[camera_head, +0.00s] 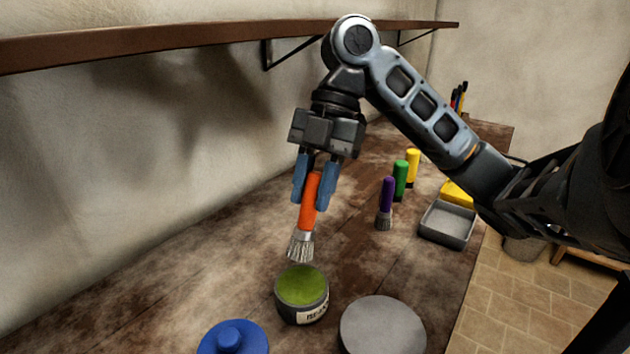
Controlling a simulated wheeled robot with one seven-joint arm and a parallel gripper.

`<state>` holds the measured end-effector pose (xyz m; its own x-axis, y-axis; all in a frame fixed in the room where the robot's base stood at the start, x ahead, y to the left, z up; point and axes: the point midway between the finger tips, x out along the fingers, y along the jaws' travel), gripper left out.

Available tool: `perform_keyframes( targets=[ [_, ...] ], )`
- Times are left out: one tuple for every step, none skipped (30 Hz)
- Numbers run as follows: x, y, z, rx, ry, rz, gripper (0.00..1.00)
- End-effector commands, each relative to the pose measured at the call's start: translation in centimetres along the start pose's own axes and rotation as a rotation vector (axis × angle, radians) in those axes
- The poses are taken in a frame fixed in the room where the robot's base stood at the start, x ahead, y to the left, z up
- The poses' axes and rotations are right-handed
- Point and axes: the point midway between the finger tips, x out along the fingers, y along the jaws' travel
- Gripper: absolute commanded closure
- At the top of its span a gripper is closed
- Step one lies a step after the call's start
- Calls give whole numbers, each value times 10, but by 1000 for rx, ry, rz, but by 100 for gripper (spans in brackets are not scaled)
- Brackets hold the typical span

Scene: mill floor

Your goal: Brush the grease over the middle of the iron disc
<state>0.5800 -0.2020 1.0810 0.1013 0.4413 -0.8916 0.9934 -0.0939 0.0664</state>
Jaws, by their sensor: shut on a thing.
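My gripper (315,190) is shut on the orange handle of a brush (309,203). The brush hangs bristles down, slightly tilted, with its pale grey bristles just above and behind a round tin of green grease (302,284). The bristles appear apart from the grease. The tin is open and has a white label on its front. The grey iron disc (383,328) lies on the bench to the right of the tin, its top bare; its lower edge is cut off by the frame.
A blue knobbed lid (232,340) lies left of the tin. A purple brush (386,204), a green-handled thing (400,181) and a yellow one (413,167) stand farther back. A grey tray (447,223) sits near the bench's right edge. A shelf (200,38) runs along the wall.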

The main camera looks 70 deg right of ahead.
Motion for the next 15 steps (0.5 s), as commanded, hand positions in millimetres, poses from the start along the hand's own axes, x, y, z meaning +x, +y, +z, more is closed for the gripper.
perform_keyframes(
  targets=[
    [5, 0, 3, 1, 0, 0, 100],
    [7, -1, 4, 1, 0, 0, 100],
    [10, -1, 6, 1, -1, 0, 100],
    [13, -1, 7, 1, -1, 0, 100],
    [16, -1, 8, 1, -1, 0, 100],
    [19, -2, 10, 1, 0, 0, 100],
    [22, -2, 11, 1, 0, 0, 100],
    [25, -2, 13, 1, 0, 0, 100],
    [29, -2, 15, 2, 0, 0, 100],
    [32, -2, 16, 2, 0, 0, 100],
    [34, -3, 18, 2, 0, 0, 100],
    [37, -3, 19, 2, 0, 0, 100],
    [40, -3, 21, 2, -1, 0, 100],
    [42, -3, 22, 1, -1, 0, 100],
    [44, -4, 23, 1, -1, -1, 100]
  ],
)
